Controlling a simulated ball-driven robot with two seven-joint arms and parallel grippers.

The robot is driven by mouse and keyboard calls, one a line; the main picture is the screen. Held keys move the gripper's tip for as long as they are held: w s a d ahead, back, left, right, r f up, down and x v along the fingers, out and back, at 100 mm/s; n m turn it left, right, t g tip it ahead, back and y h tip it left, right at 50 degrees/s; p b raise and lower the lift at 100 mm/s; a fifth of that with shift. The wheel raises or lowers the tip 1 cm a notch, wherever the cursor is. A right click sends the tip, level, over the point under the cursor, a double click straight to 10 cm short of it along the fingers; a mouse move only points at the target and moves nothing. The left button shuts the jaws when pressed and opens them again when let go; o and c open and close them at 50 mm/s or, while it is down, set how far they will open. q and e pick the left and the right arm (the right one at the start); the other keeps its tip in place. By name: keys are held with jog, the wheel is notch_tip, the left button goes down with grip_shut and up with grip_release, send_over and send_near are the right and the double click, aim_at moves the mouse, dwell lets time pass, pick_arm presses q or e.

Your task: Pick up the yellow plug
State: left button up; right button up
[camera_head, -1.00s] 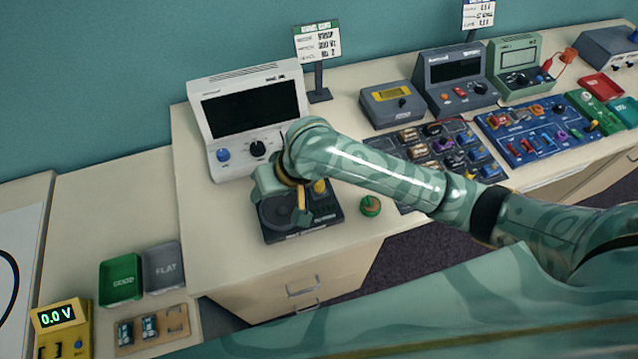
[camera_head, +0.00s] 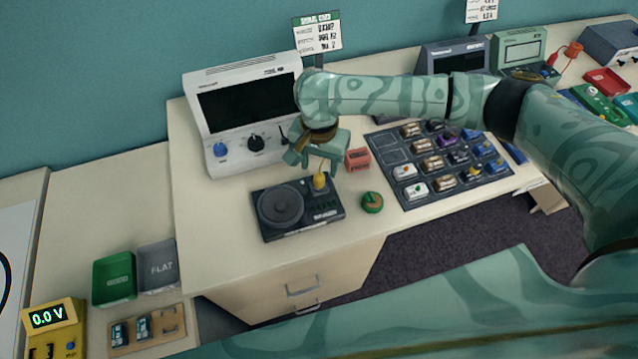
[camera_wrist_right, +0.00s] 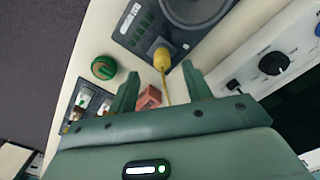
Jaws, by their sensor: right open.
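The yellow plug (camera_head: 319,182) stands at the back right part of a black speaker board (camera_head: 327,209), with a thin yellow lead rising from it. In the right wrist view the plug (camera_wrist_right: 162,57) lies just beyond the fingertips, roughly midway between them, with its lead running back between the fingers. My right gripper (camera_head: 318,171) is above and close to the plug in the head view; in the wrist view its two fingers (camera_wrist_right: 160,75) are spread with nothing gripped. My left gripper is not in view.
A white instrument (camera_head: 252,120) stands behind the board. A red block (camera_head: 358,159) and a green round piece (camera_head: 371,202) sit to its right. A dark tray of components (camera_head: 430,190) lies farther right. Bare tabletop (camera_head: 215,215) is left of the board.

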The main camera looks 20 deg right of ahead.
aim_at(319, 174)
jog(key=f+b, duration=0.1)
jog(key=f, duration=0.3)
jog(key=f+b, duration=0.1)
jog(key=f, duration=0.1)
jog(key=shift+w+d+b, duration=0.1)
jog(key=shift+w+b, duration=0.25)
jog(key=shift+c, duration=0.9)
grip_shut()
